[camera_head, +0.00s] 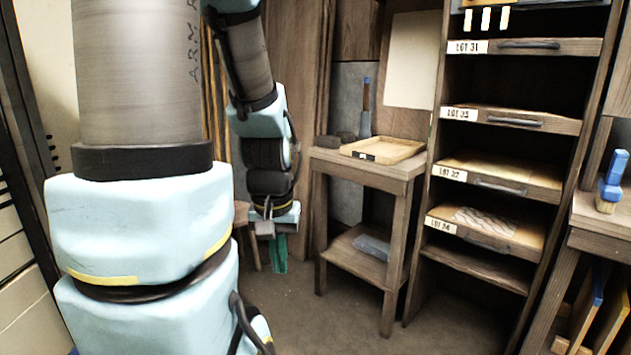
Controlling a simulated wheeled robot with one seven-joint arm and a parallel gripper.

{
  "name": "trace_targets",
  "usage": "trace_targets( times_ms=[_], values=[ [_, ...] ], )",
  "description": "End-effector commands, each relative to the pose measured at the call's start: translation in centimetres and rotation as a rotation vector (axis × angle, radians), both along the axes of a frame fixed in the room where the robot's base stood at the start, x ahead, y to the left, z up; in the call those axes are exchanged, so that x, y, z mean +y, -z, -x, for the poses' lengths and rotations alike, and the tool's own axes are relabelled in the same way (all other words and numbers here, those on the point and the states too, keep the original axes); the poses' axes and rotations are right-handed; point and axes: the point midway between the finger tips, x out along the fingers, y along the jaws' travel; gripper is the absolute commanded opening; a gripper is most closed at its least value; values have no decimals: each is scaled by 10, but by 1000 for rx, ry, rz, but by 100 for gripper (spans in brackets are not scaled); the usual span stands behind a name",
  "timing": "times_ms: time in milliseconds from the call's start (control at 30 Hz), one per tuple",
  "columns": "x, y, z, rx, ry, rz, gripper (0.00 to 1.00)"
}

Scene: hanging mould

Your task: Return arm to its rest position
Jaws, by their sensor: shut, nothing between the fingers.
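My arm comes down from the upper left and fills much of the left side, with pale blue joints and grey links. Its far end hangs down, and my gripper (265,231) points toward the floor, left of the small wooden table (398,166). The gripper is small in the picture; it is shut and holds nothing. Part of a green thing (279,256) shows just below and beside it; I cannot tell what it is or how far behind it lies.
The table bears a shallow wooden tray (384,149), with a folded cloth (372,246) on its lower shelf. A rack of labelled drawers (515,119) stands to the right. A blue-handled brush (611,183) is on a bench at the right edge. Floor (330,325) in front is clear.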

Motion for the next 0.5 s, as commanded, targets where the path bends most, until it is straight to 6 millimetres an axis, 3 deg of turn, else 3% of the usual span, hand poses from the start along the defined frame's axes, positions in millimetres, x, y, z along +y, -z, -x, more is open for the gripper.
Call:
trace_targets(
  times_ms=[33,200,400,500],
  values=[
    [0,-32,0,-1,1,0,0],
    [0,-87,0,-1,1,0,0],
    [0,-139,-1,-1,2,0,0],
    [0,-154,-1,-1,2,0,0]
  ],
)
